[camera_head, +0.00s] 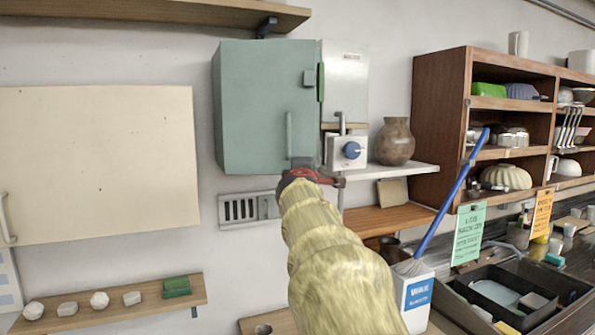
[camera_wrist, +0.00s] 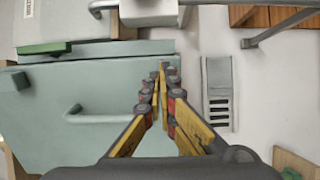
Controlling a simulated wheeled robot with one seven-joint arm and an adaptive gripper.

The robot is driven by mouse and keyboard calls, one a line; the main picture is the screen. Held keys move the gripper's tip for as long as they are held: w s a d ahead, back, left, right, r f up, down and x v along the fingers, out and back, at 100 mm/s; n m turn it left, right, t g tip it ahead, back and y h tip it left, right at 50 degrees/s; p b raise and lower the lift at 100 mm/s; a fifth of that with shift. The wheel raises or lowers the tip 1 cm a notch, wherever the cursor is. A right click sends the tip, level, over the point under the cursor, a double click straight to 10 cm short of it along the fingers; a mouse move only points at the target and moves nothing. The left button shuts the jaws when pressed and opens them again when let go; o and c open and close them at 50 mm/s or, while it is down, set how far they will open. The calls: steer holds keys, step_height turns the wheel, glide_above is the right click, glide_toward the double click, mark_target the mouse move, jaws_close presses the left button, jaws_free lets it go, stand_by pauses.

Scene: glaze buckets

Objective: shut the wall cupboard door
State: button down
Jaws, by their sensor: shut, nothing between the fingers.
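The wall cupboard (camera_head: 235,60) is a teal box on the wall, with a latch and an upright bar handle near its right edge. In the wrist view its door (camera_wrist: 60,145) fills the left, with the handle crossing it. A thin dark line separates the door's edge from a teal strip; I cannot tell whether the door is fully flush. My gripper (camera_head: 305,178) is at the cupboard's lower right corner. In the wrist view my gripper (camera_wrist: 162,70) is shut and empty, its fingertips close to the door's edge. Whether they touch it is unclear.
A grey box (camera_head: 345,75) and a switch box with a blue knob (camera_head: 351,150) are close on the right. A vase (camera_head: 395,141) stands on a shelf beyond. A slotted wall plate (camera_head: 240,210) is below the cupboard. A cream panel (camera_head: 95,160) is to the left.

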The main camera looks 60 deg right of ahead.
steer(key=w+d+n+t+y+p, duration=0.2)
steer(key=w+d+n+t+p, duration=0.1)
steer(key=d, duration=0.6)
steer(key=shift+w+t+y+p, duration=0.35)
steer(key=shift+w+p, duration=0.25)
steer(key=shift+w, duration=0.65)
steer(key=shift+d, duration=0.1)
steer(key=shift+f, duration=0.1)
stand_by(0.3)
